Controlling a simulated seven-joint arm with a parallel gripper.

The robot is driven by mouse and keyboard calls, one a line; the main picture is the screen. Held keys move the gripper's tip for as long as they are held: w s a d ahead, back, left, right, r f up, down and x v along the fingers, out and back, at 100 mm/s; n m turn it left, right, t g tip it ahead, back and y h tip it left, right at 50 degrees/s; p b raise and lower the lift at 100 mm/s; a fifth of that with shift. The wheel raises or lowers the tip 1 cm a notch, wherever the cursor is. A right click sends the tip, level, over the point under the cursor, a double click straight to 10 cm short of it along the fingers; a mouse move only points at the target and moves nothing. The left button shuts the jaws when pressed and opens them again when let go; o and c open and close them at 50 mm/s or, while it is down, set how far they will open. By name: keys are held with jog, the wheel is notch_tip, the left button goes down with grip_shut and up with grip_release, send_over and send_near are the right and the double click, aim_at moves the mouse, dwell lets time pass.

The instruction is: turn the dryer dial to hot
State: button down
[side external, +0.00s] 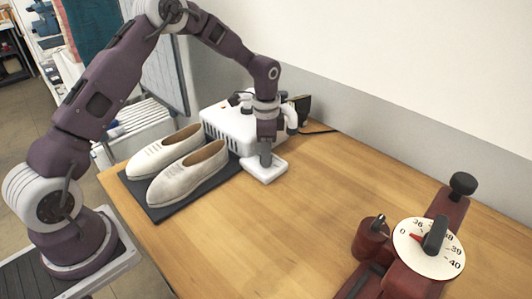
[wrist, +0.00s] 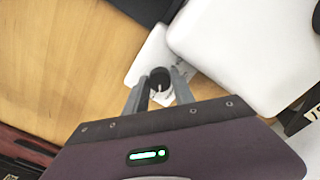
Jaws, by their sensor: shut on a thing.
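The dryer is a white slotted box (side external: 226,127) at the back of the table; its white body (wrist: 245,45) fills the upper right of the wrist view. A low white control base (side external: 266,174) sits at its front right, also visible in the wrist view (wrist: 147,57). The dark round dial (wrist: 160,77) with a pale pointer line stands on this base. My gripper (side external: 265,160) points down over the base, and its two fingers (wrist: 158,88) are shut on the dial, one on each side. No hot marking is readable, and the fingers hide the dial in the side view.
A pair of cream shoes (side external: 188,172) rests on a dark mat (side external: 157,212) left of the base. A dark red device (side external: 408,283) with a white numbered disc (side external: 429,262) stands at the front right. A wall runs behind. The middle of the wooden table (side external: 320,195) is clear.

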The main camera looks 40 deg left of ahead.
jog(key=shift+m, duration=1.6)
jog(key=c, duration=1.1)
grip_release()
jog(key=shift+o, duration=0.2)
notch_tip(320, 180, up, 7)
jog(key=shift+r, duration=0.1)
